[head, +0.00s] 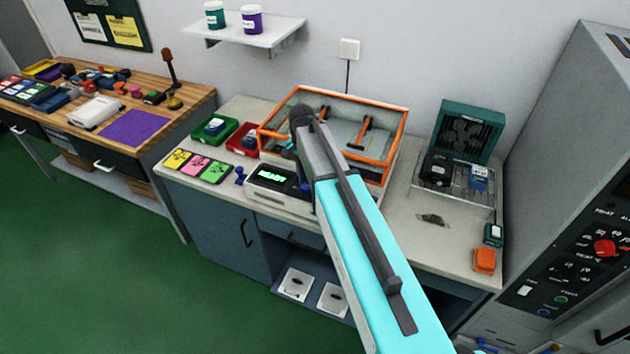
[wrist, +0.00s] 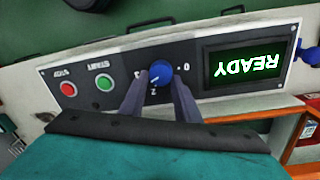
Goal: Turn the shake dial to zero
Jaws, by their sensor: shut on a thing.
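The shake dial is a blue round knob (wrist: 160,73) on the machine's front panel, seen upside down in the wrist view. A "0" mark shows to its right, a "2" below it, and a partly covered mark to its left. A pale pointer line shows on the knob, pointing toward the lower left in the picture; its exact setting is hard to tell. My gripper (wrist: 160,82) is shut on the knob, with one dark finger on each side. In the head view my arm hides the dial. The shaker machine (head: 285,201) has an orange-framed lid.
The panel also carries a green button (wrist: 104,82), a red button (wrist: 68,88) and a screen (wrist: 248,65) reading READY. Another blue knob (head: 240,175) sticks out at the machine's left. Colored cards (head: 197,166) lie on the counter to the left.

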